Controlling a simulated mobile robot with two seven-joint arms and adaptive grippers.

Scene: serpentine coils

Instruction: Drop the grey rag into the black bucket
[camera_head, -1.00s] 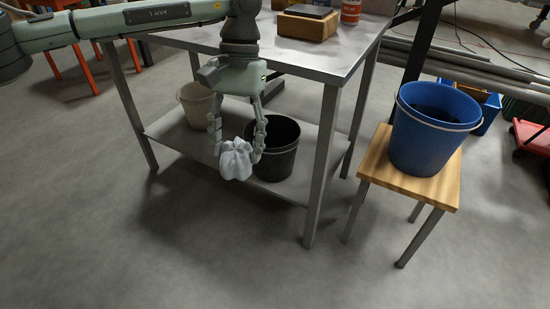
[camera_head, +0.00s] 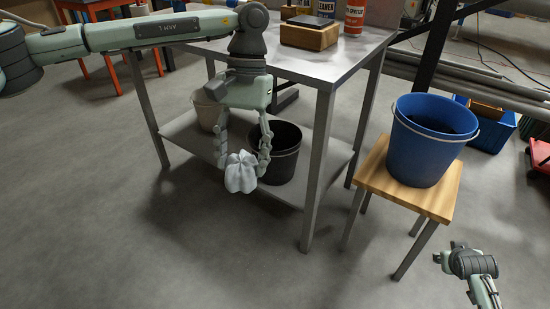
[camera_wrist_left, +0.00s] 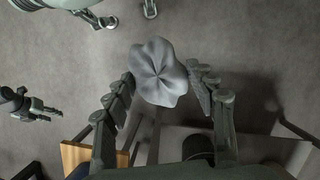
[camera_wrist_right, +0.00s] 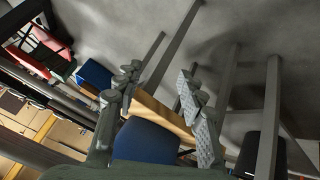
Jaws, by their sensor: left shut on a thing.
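The grey rag (camera_head: 241,173), pale and crumpled, hangs between the fingertips of my left gripper (camera_head: 243,160), which is shut on it. The left wrist view also shows the rag (camera_wrist_left: 158,72) between the fingers. The black bucket (camera_head: 275,153) stands upright on the low shelf, behind and right of the rag in the head view. The rag is in front of it, not over its mouth; the gripper's right finger overlaps its left side. My right gripper (camera_wrist_right: 158,82) is open and empty; in the head view it shows at the lower right.
A blue bucket (camera_head: 427,150) stands on a wooden stool (camera_head: 432,201) to the right. A beige bucket (camera_head: 207,113) shares the shelf (camera_head: 192,136) with the black one. The metal table's top (camera_head: 335,72) and legs frame the shelf. The floor in front is clear.

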